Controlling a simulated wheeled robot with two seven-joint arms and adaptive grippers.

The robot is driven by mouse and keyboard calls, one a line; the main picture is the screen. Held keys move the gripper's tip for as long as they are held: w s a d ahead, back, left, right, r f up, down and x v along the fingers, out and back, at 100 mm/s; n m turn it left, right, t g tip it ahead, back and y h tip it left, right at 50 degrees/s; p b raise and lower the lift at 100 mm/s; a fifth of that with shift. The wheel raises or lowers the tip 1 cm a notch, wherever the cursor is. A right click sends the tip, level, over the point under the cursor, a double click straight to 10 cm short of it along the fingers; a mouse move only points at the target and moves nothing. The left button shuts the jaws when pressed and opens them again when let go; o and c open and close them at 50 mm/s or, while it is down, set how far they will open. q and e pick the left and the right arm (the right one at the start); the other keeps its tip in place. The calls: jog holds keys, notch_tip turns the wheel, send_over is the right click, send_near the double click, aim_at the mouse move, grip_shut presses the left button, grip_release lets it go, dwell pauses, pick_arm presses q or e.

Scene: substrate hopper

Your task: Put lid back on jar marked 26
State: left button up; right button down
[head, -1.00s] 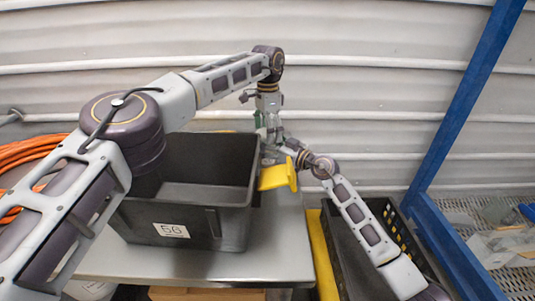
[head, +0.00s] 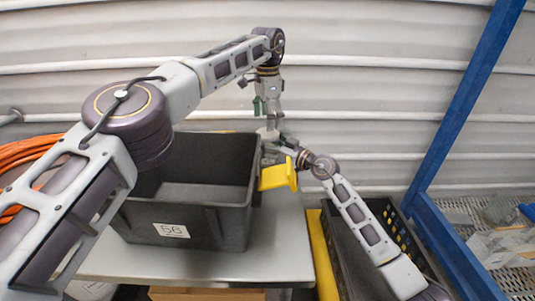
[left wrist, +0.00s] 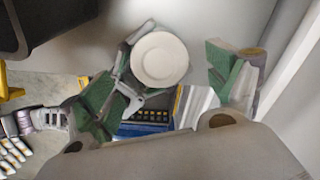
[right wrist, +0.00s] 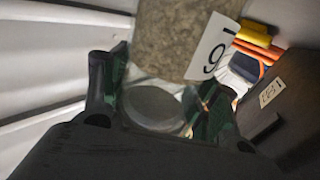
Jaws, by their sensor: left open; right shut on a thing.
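The lid (left wrist: 160,60), a pale round disc, lies between and beyond my open left fingers in the left wrist view. My left gripper (head: 266,106) is open, pointing down above my right gripper; it also shows in the left wrist view (left wrist: 168,90). My right gripper (right wrist: 165,95) is shut on the jar (right wrist: 178,40), which holds brown substrate and appears upside down in the right wrist view. Its white label (right wrist: 212,52) shows one digit clearly and another cut off. A grey disc sits between the right fingers. Whether the lid is seated is unclear. The head view mostly hides the jar.
A black bin (head: 205,222) labelled 56 stands on the grey table (head: 275,255). A yellow piece (head: 278,176) sticks out by its right edge. A black crate (head: 345,270) is right of the table, a blue frame post (head: 460,105) farther right. Orange hose (head: 20,155) lies left.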

dwell(0.4)
jog(key=shift+c, duration=1.6)
grip_release()
jog(key=shift+v, duration=6)
